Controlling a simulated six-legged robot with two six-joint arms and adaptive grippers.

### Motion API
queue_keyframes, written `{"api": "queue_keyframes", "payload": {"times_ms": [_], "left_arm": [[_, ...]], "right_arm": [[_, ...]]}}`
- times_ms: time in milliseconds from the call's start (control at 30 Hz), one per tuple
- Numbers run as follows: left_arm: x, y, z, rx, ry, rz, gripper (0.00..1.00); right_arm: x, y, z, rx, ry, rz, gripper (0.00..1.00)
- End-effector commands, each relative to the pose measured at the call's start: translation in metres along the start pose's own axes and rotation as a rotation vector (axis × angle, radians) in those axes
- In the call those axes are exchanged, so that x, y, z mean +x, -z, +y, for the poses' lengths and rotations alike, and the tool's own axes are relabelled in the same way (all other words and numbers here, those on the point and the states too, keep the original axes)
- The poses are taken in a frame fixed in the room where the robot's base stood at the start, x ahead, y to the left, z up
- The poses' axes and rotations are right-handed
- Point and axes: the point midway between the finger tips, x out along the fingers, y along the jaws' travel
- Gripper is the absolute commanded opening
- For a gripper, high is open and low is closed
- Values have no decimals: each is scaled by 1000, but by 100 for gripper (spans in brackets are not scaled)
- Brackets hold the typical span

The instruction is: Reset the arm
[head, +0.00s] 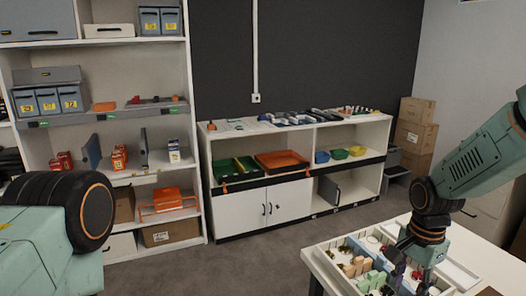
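My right arm comes in from the right and bends down over the white table (462,262). My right gripper (398,272) points down at a tray (322,262) of small coloured pieces. Its fingers are dark and small against the pieces, so I cannot tell whether they are open or shut. My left arm shows at the lower left, with a dark joint and a pale green link. My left gripper is outside the picture.
A tall shelf (199,130) with boxes stands at the left. A low white cabinet (235,208) with green and orange trays stands at the back. Stacked cartons (414,135) are at the back right. The grey floor (225,270) between the shelf and table is clear.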

Motion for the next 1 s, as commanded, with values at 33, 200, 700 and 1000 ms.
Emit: {"api": "queue_keyframes", "payload": {"times_ms": [33, 200, 700, 1000], "left_arm": [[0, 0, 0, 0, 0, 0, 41], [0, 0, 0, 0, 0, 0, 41], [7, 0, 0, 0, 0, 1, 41], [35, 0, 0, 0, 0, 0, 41]], "right_arm": [[0, 0, 0, 0, 0, 0, 41], [0, 3, -10, -79, 34, 13, 41], [48, -29, -37, -564, 312, 152, 41], [171, -104, 62, -958, 283, 236, 41]]}}
